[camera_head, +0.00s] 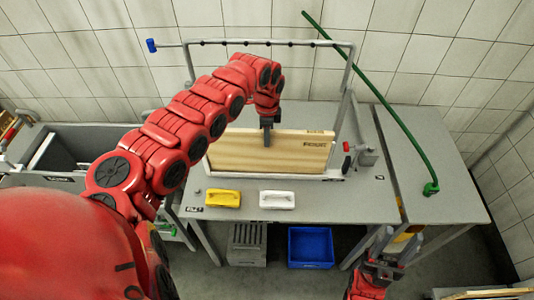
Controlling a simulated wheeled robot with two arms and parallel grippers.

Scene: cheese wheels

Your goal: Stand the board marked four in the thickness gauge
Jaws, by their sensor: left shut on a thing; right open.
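A pale wooden board (240,153) stands on its long edge near the back of the grey table. It has dark marks at its right end, too small to read as a four. My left gripper (267,138) comes down from above and is shut on the board's top edge. A pale frame with an upright post (341,118) and a red knob (346,147) stands at the board's right end; it may be the thickness gauge. I cannot tell whether the board rests in it. My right gripper (384,246) is open and empty, low at the table's front right.
A blue bin (311,247) and a grey crate (246,244) stand below. A rail (250,42) spans the back. A green pole (385,107) leans at the right.

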